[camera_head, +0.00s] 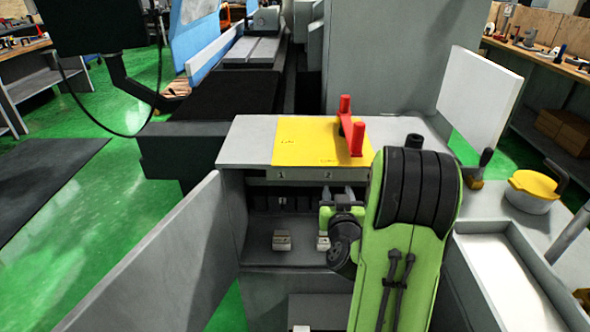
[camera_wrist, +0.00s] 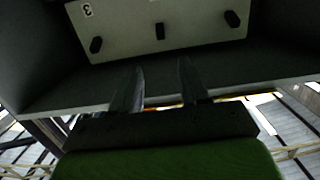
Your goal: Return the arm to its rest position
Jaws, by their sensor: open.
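My green and black arm (camera_head: 415,215) reaches forward and down in front of the open grey cabinet (camera_head: 232,215). My gripper (camera_head: 338,190) is at the cabinet's opening, below the front edge of its top. In the wrist view my gripper (camera_wrist: 158,75) has two dark fingers apart, with nothing between them. Beyond the fingers is a pale panel (camera_wrist: 125,35) marked 3, with three dark pegs. My arm hides the right part of the cabinet.
The cabinet door (camera_head: 160,265) stands open at left. Small metal blocks (camera_head: 282,240) sit inside. A red tool (camera_head: 350,128) stands on the yellow sheet (camera_head: 300,145) on top. A yellow-lidded pot (camera_head: 532,190) and white tray (camera_head: 500,265) are at right.

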